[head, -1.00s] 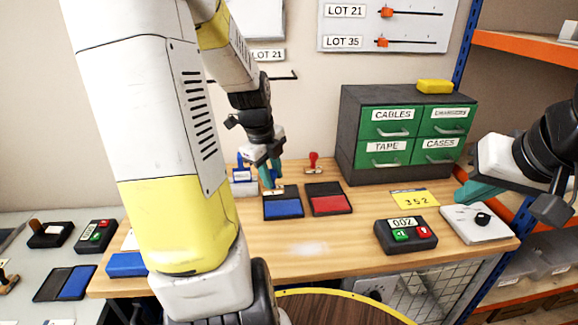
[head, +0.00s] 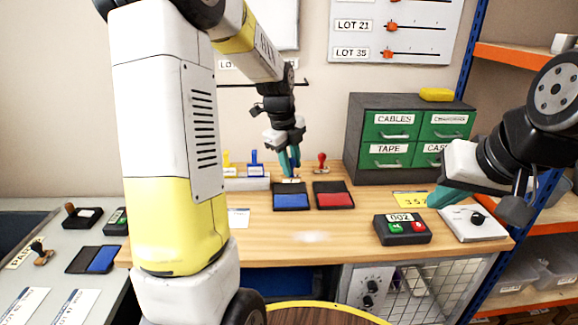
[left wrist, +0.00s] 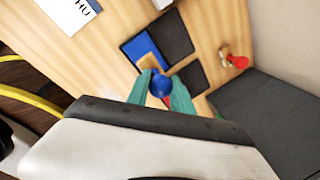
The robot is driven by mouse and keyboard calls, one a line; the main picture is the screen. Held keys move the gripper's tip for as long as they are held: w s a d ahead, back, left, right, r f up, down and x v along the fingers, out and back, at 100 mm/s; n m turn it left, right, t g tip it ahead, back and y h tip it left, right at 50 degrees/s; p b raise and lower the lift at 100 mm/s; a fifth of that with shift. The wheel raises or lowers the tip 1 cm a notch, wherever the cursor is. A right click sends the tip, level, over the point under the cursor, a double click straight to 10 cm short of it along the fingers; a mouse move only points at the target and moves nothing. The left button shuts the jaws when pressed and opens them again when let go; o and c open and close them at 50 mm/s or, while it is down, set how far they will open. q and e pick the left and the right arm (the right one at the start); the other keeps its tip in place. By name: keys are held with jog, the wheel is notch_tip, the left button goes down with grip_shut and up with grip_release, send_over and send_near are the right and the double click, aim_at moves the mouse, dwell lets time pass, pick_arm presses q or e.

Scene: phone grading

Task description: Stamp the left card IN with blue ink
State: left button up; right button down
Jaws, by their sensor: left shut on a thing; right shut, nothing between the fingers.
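My left gripper (head: 289,163) is shut on a blue-handled stamp (left wrist: 161,86) at the back edge of the open blue ink pad (head: 291,202). The stamp's wooden base shows just below the fingers; I cannot tell whether it touches the ink. The blue pad also shows in the left wrist view (left wrist: 142,49). A white card (head: 238,218) lies on the wooden table left of the pad, partly hidden by my left arm. It also shows in the left wrist view (left wrist: 68,10). My right gripper (head: 447,196) is shut and empty, above the white device at the right.
A red ink pad (head: 334,195) lies right of the blue one, with a red stamp (head: 321,163) behind it. The front middle table is clear.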

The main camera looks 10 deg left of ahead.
aim_at(291, 181)
pick_arm(q)
jog(key=shift+s+a+x, duration=0.1)
jog(key=shift+s+x, duration=0.1)
jog(key=shift+x, duration=0.8)
jog(key=shift+s+a+x, duration=0.1)
jog(key=shift+s+x, duration=0.05)
jog(key=shift+x, duration=0.8)
jog(key=shift+s+a+x, duration=0.1)
jog(key=shift+s+x, duration=0.1)
jog(key=shift+x, duration=0.8)
jog(key=shift+f, duration=0.65)
jog(key=shift+w+d+v, duration=0.1)
jog(key=shift+w+v, duration=0.1)
jog(key=shift+v, duration=0.95)
jog(key=shift+w+d+v, duration=0.15)
jog(key=shift+w+v, duration=0.1)
jog(key=shift+v, duration=0.9)
jog(key=shift+w+d+v, duration=0.1)
jog(key=shift+w+v, duration=0.1)
jog(key=shift+v, duration=0.95)
jog(key=shift+r, duration=0.15)
